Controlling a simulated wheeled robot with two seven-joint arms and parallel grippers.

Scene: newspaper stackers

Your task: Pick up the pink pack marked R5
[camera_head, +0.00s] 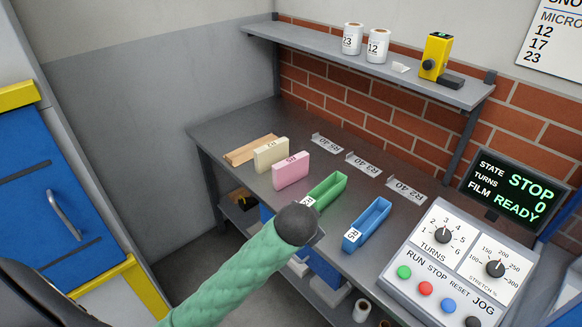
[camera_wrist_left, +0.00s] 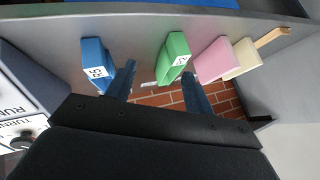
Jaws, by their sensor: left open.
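The pink pack (camera_head: 291,172), marked R5, stands upright on the grey bench between a cream pack (camera_head: 271,156) and a green open-topped bin (camera_head: 327,190). It also shows in the left wrist view (camera_wrist_left: 212,62), right of the green bin. My left arm, in a green sleeve, ends in a dark wrist in front of the green bin in the head view; its fingers are hidden there. My right gripper is not in view.
A blue bin (camera_head: 366,226) stands right of the green one. A wooden piece (camera_head: 250,150) lies beyond the cream pack. A control panel (camera_head: 449,262) with a screen (camera_head: 512,192) is at the right. A shelf (camera_head: 360,62) overhangs the back.

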